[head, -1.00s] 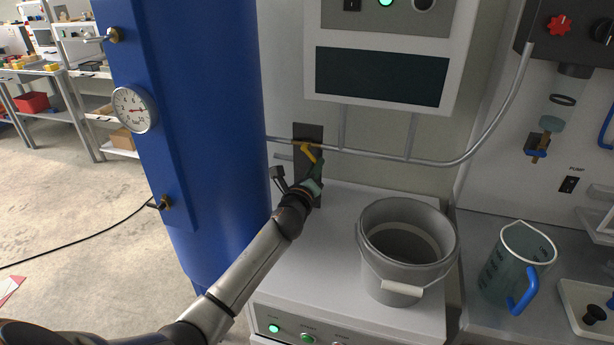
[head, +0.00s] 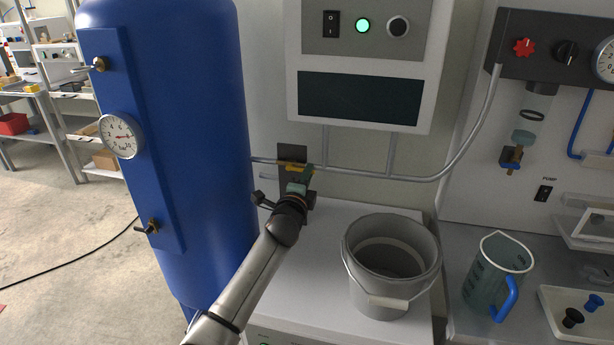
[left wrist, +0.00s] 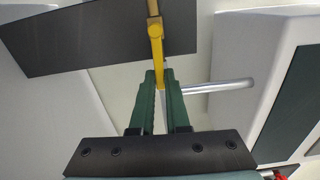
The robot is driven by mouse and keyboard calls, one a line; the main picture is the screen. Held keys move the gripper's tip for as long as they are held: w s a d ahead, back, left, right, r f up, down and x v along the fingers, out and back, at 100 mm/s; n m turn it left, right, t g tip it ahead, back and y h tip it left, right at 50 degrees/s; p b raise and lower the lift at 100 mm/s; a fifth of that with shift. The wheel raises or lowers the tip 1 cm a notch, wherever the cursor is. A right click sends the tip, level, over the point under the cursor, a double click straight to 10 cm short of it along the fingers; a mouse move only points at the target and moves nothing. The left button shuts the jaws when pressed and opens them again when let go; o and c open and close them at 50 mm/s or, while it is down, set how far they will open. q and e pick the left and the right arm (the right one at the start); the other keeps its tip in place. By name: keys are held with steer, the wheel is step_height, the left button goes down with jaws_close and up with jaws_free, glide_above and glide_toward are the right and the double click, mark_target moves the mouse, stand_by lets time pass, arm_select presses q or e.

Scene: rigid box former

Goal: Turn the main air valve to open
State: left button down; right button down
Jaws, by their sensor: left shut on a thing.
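The main air valve has a yellow lever handle (head: 291,166) on the thin grey pipe, in front of a dark plate (head: 292,152). In the head view the handle lies nearly level, close to the line of the pipe. My left gripper (head: 301,176) reaches it from below and partly hides its right end. In the left wrist view the yellow handle (left wrist: 156,45) runs down from the top to between the green fingertips (left wrist: 160,78), which are shut on its end. My right gripper is not in view.
A blue air tank (head: 205,130) with a gauge (head: 121,136) stands left of the valve. A grey bucket (head: 385,297) sits on the cabinet right of my arm. A control box (head: 361,118) hangs above the pipe. A measuring jug (head: 490,275) stands further right.

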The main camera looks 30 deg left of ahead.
arm_select(q)
steer(key=shift+r+n, duration=0.25)
steer(key=shift+n, duration=0.15)
steer(key=c, duration=0.9)
jaws_free()
steer(key=v, duration=1.2)
steer(key=shift+s, duration=0.25)
steer(key=shift+d, duration=0.1)
